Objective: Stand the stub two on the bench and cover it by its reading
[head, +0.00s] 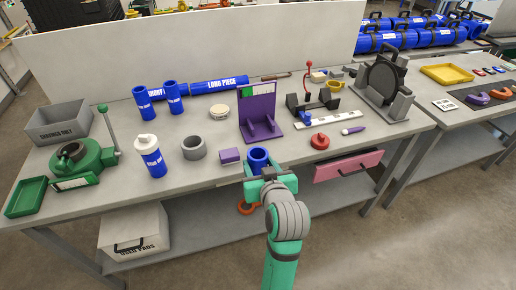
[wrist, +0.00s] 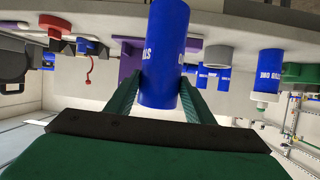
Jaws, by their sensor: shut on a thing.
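My gripper (head: 268,177) is shut on a blue stub (head: 258,158), held at the front edge of the bench (head: 215,170). The wrist view, upside down, shows the stub (wrist: 164,55) between both fingers, with part of its white lettering hidden. I cannot tell whether its foot touches the bench. A blue stub with a white cap (head: 150,155) stands to the left. Two more blue stubs (head: 143,103) (head: 174,98) stand bare behind it. A red cap (head: 319,141) lies to the right. A purple stand (head: 259,112) carries a small card with green and red, too small to read.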

